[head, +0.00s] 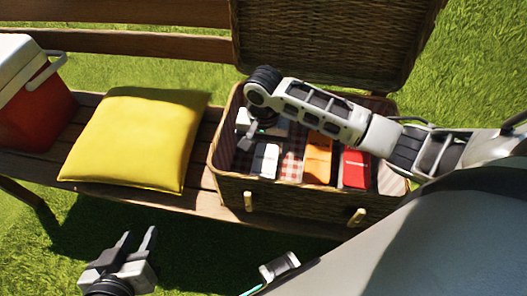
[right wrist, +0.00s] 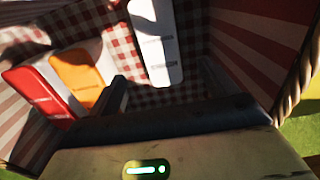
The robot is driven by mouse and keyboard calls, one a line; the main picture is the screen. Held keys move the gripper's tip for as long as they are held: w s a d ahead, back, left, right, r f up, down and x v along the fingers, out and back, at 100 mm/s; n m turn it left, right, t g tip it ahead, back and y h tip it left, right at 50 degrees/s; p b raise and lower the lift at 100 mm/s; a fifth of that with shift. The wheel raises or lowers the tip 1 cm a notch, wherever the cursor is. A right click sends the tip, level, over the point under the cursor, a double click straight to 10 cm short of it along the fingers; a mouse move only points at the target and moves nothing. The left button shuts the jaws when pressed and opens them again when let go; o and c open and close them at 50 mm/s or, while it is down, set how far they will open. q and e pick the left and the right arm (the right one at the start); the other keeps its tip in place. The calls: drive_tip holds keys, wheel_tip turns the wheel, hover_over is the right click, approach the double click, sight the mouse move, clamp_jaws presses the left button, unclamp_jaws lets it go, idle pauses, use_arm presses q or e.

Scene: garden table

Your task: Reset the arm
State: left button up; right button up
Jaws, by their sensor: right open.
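My right arm (head: 325,110) reaches from the right across the open wicker basket (head: 290,197). My right gripper (head: 250,142) points down into the basket's left part, open, with nothing seen between its fingers. In the right wrist view one dark finger (right wrist: 118,97) shows above the checkered lining. A white pack (head: 265,161) stands close to the gripper; it also shows in the right wrist view (right wrist: 155,45). My left gripper (head: 138,244) is at the lower left of the head view, over grass in front of the bench, fingers apart and empty.
In the basket are an orange pack (head: 318,158) and a red pack (head: 355,169). The basket's raised lid (head: 320,40) stands behind my right arm. A yellow cushion (head: 140,138) and a red-and-white cooler (head: 30,110) are on the wooden bench (head: 205,200).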

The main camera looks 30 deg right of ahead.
use_arm(q)
drive_tip(key=shift+s+r, duration=0.2)
drive_tip(key=shift+r, duration=0.5)
use_arm(e)
wheel_tip(320, 180, up, 2)
drive_tip(key=shift+r, duration=0.1)
use_arm(q)
drive_tip(key=shift+f, duration=0.1)
